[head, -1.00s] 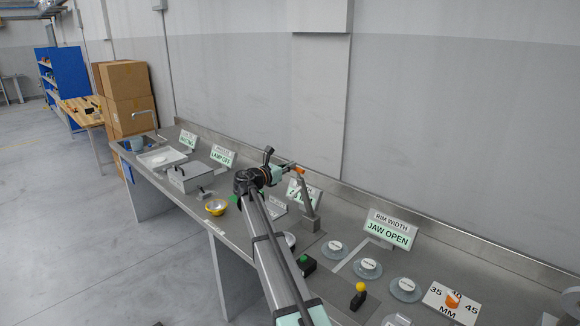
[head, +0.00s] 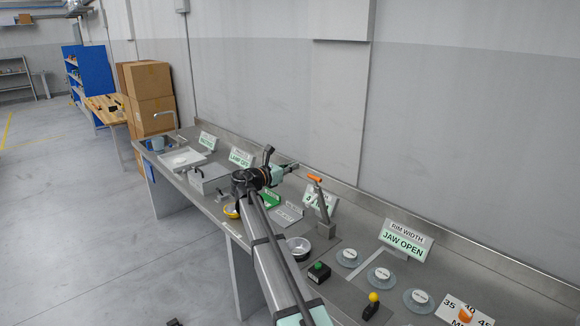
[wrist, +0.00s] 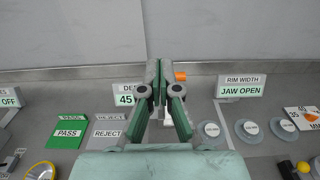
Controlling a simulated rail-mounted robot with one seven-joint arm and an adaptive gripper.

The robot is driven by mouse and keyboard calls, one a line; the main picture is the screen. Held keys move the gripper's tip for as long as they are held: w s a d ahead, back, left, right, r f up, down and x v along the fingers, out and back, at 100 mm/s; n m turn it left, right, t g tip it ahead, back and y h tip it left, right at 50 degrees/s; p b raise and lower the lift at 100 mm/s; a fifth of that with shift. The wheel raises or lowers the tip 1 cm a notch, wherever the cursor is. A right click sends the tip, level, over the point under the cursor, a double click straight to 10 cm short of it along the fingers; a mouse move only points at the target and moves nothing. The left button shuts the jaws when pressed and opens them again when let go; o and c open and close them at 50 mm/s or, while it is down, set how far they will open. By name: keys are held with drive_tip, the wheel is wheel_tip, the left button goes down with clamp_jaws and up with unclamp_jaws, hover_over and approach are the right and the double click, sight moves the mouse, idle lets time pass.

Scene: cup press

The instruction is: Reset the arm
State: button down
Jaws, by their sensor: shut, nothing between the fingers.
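My gripper (head: 292,167) is shut and empty, held above the bench at the end of my outstretched arm in the head view. In the wrist view its green and grey fingers (wrist: 160,68) are together, pointing toward the back wall. An orange-handled lever (head: 314,178) on a grey post stands just right of the gripper in the head view. In the wrist view the orange handle (wrist: 180,76) shows just right of the fingertips, and the fingers hide part of the lever and the sign behind. I see no clear contact.
The metal bench (head: 340,290) runs along the wall. A JAW OPEN sign (head: 405,238), a small bowl (head: 299,247), a green-button box (head: 319,272), a yellow-knobbed lever (head: 373,305) and several round discs stand right of my arm. Green PASS (wrist: 68,133) and grey REJECT (wrist: 107,133) plates lie left.

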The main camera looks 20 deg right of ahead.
drive_tip(key=s+a+f+m+g+y, duration=0.15)
drive_tip(key=s+f+m+y, duration=0.3)
drive_tip(key=s+f, duration=0.65)
drive_tip(key=s+a+f+m+g+y, duration=0.1)
drive_tip(key=s+a+f+m+y, duration=0.3)
drive_tip(key=f, duration=1.3)
drive_tip(key=s+a+f+m+g+y, duration=0.1)
drive_tip(key=s+a+f+m+y, duration=0.25)
drive_tip(key=s+f+m, duration=0.35)
drive_tip(key=s+a+f+m+g+y, duration=0.2)
drive_tip(key=s+a+f, duration=0.25)
drive_tip(key=s, duration=0.45)
drive_tip(key=s+a+f+m+g+y, duration=0.1)
drive_tip(key=s+a+f+m+y, duration=0.1)
drive_tip(key=s+a+f+m, duration=0.5)
drive_tip(key=s+f+n+g+b, duration=0.1)
drive_tip(key=s+f+g+b, duration=0.2)
drive_tip(key=s+f, duration=0.9)
drive_tip(key=s+d+f+n+g+b, duration=0.1)
drive_tip(key=s+f+g+b, duration=0.3)
drive_tip(key=s+f, duration=0.9)
drive_tip(key=s+b, duration=0.1)
drive_tip(key=s, duration=0.4)
drive_tip(key=shift+s+d+f, duration=0.2)
